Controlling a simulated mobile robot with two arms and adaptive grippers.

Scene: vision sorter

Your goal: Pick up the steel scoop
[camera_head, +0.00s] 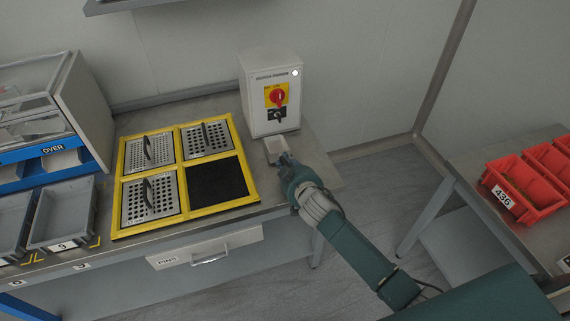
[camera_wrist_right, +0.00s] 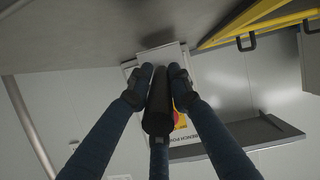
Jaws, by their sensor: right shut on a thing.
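The steel scoop (camera_head: 275,147) shows in the head view as a small pale pan at the bench's right part, just in front of the grey switch box. My right gripper (camera_head: 286,163) reaches it from the front right and covers its handle there. In the right wrist view, the fingers of my right gripper (camera_wrist_right: 162,80) are closed around the scoop's black handle (camera_wrist_right: 157,110). The scoop's pale pan (camera_wrist_right: 163,54) extends beyond the fingertips. I cannot tell whether the scoop touches the bench. My left gripper is not in view.
The switch box (camera_head: 270,95) with a red knob stands close behind the scoop. A yellow frame (camera_head: 187,210) with perforated plates and one dark square lies to the left. Grey bins (camera_head: 60,213) stand farther left; red bins (camera_head: 523,190) stand on another table at right.

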